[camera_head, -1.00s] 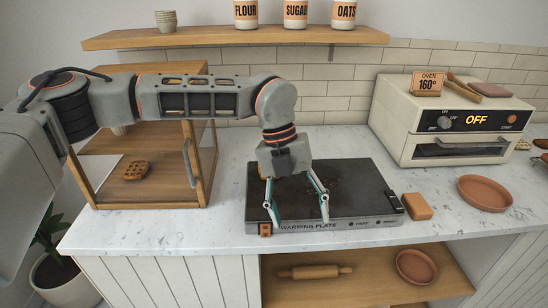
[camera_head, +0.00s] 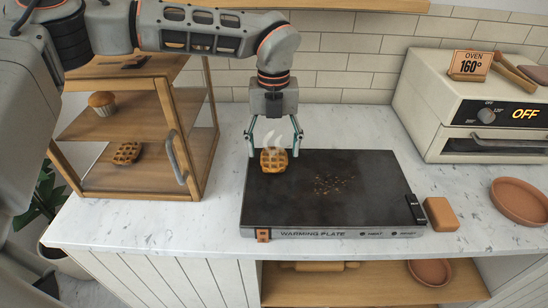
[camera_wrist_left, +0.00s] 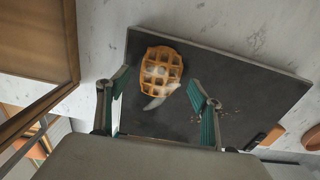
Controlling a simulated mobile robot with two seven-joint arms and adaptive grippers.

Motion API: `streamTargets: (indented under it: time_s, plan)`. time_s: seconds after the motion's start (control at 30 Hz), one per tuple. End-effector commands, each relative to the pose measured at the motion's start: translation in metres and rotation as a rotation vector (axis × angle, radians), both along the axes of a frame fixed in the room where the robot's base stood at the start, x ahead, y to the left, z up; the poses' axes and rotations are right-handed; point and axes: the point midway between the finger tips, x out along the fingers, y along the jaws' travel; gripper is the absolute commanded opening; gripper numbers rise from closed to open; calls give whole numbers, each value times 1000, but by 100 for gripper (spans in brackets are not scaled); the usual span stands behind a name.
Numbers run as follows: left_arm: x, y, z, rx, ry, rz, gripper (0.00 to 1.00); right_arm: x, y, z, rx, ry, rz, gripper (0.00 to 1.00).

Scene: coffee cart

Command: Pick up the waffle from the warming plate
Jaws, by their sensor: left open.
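A golden-brown waffle (camera_head: 274,161) lies on the back left part of the dark warming plate (camera_head: 330,215), with steam rising from it. It also shows in the left wrist view (camera_wrist_left: 162,69), ahead of and between the two fingers. My left gripper (camera_head: 273,151) is open, its fingers spread to either side of the waffle and pointing down. In the left wrist view the gripper (camera_wrist_left: 160,100) is empty, and the waffle looks apart from both fingers. My right gripper is not in view.
A wooden cabinet (camera_head: 205,150) stands at left with another waffle (camera_head: 127,152) and a muffin (camera_head: 102,103) inside. A brown block (camera_head: 440,214) sits right of the plate, near a terracotta dish (camera_head: 520,200) and the oven (camera_head: 440,110). The counter behind the plate is clear.

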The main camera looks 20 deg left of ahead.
Motion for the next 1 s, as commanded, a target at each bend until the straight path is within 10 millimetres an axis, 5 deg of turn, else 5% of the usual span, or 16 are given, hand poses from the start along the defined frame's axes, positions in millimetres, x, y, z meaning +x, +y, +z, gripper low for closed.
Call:
streamTargets:
  time_s: [0.17, 0.43, 0.6, 1.0]
  plan:
    - [0, 0, -18, -1, 1, 1, 65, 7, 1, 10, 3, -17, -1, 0]
    - [0, -1, -21, -2, -1, 0, 65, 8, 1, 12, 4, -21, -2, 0]
    - [0, -1, -21, -2, -1, 0, 24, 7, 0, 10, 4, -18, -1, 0]
    - [1, -1, -18, -2, -2, 0, 24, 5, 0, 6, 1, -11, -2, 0]
